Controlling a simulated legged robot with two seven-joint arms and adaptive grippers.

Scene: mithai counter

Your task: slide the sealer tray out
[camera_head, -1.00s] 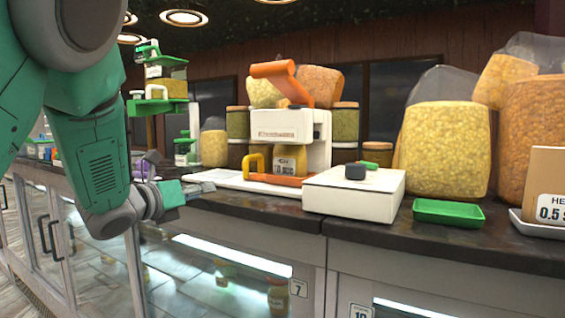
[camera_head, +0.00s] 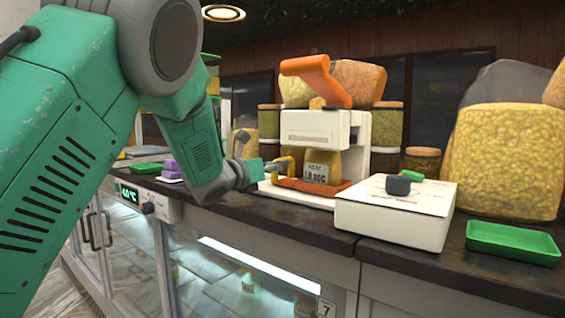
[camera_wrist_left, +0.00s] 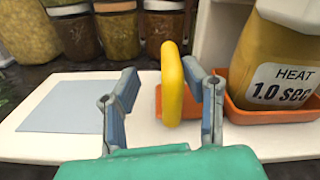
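The white sealer (camera_head: 318,125) with a raised orange lever (camera_head: 318,78) stands on the counter. Its orange tray (camera_head: 325,188) lies at its base and carries a yellow pouch (camera_head: 322,168) with a heat label. The tray's upright yellow handle (camera_wrist_left: 172,85) shows in the left wrist view. My left gripper (camera_head: 274,166) is at the handle. In the left wrist view its fingers (camera_wrist_left: 160,72) are apart, one on each side of the handle, which is closer to the right finger. The tray (camera_wrist_left: 265,112) also shows there. My right gripper is not in view.
A white box with a dark knob (camera_head: 398,186) stands right of the sealer near the counter edge. A green tray (camera_head: 512,242) is further right. Jars (camera_head: 386,125) and a large bag (camera_head: 505,160) stand behind. A purple item (camera_head: 172,168) is left of my arm.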

